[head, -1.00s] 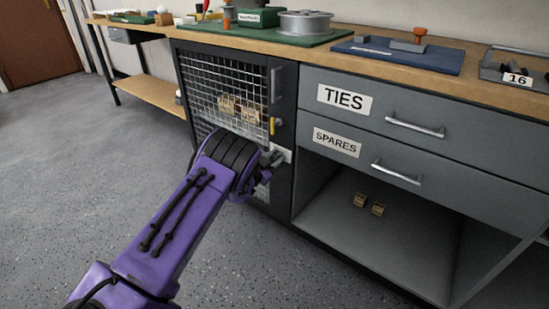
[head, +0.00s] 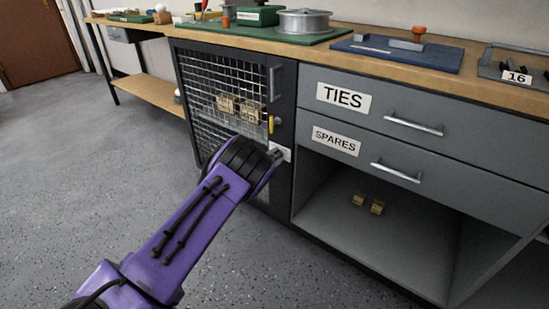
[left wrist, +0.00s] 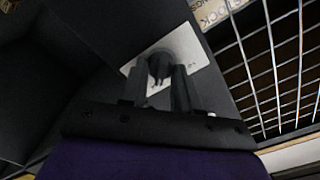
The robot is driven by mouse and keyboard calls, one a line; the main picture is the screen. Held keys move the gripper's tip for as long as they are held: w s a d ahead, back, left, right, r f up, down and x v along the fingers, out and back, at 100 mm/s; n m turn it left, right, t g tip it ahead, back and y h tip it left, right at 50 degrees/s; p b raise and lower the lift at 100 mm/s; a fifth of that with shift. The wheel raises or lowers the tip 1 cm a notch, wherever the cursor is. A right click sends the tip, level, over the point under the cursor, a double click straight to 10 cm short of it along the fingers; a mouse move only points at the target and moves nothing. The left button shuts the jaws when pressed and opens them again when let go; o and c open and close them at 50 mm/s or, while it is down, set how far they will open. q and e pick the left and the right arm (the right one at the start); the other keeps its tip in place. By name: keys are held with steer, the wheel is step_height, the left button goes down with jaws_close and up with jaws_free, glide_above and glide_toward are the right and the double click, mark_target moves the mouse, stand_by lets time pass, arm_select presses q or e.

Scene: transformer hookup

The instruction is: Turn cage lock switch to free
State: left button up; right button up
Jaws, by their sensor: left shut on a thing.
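The cage lock switch is a dark round knob (left wrist: 159,66) on a white plate (left wrist: 188,44), seen close up in the left wrist view. In the head view the plate (head: 287,154) sits on the dark frame right of the mesh cage door (head: 190,75). My left gripper (left wrist: 160,80) is shut on the knob, with one finger on each side of it. In the head view the left gripper (head: 277,155) is at the plate and hides the knob. The knob's pointing direction and most plate markings are unclear. My right gripper is not in view.
The cage door has a grey handle (head: 275,84) and a yellow piece (head: 271,125) above the plate. Tan blocks (head: 226,104) show behind the mesh. Drawers with handles (head: 413,124) and an open shelf (head: 400,235) stand to the right. The floor at left is clear.

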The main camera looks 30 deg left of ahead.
arm_select(q)
steer(key=o, duration=1)
steer(key=shift+s, duration=0.15)
steer(key=s+p, duration=0.1)
steer(key=s, duration=0.2)
steer(key=s+p, duration=0.1)
steer(key=s, duration=0.3)
steer(key=s+a+p, duration=0.1)
steer(key=s, duration=0.2)
steer(key=shift+s, duration=0.15)
steer(key=shift+f, duration=0.1)
